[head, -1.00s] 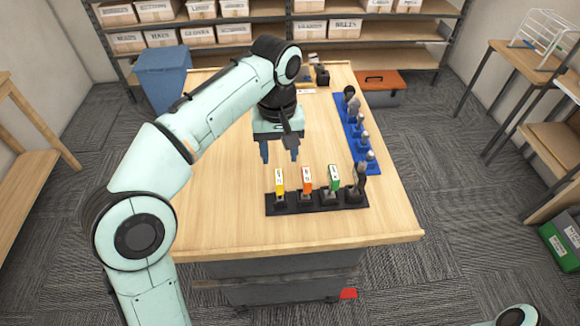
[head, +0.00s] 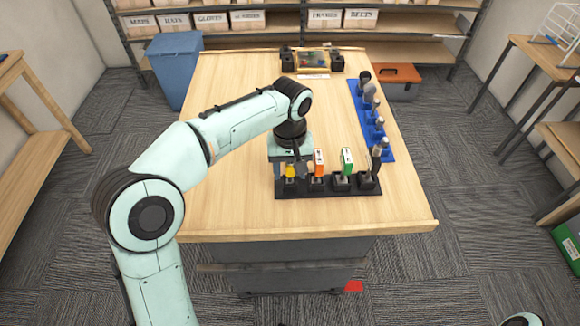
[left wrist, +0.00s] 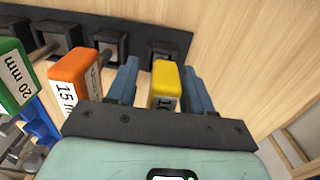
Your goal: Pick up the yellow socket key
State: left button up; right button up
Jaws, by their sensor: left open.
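The yellow socket key (head: 291,171) stands upright at the left end of a black holder (head: 326,194) on the wooden table. Its yellow handle also shows in the left wrist view (left wrist: 165,78), with a white label partly hidden by my gripper. My left gripper (left wrist: 161,88) is open, with one blue finger on each side of the yellow handle. I cannot tell whether either finger touches it. In the head view the left gripper (head: 290,168) is over the key and hides part of it. My right gripper is not in view.
An orange key (head: 319,160) stands close beside the yellow one, then a green key (head: 347,161) and a dark tool (head: 376,160). A blue rack (head: 389,145) with several tools lies on the right. A framed item stands at the back. The table's left side is clear.

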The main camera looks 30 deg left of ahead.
pick_arm(q)
grip_shut()
jog(key=shift+r, duration=0.1)
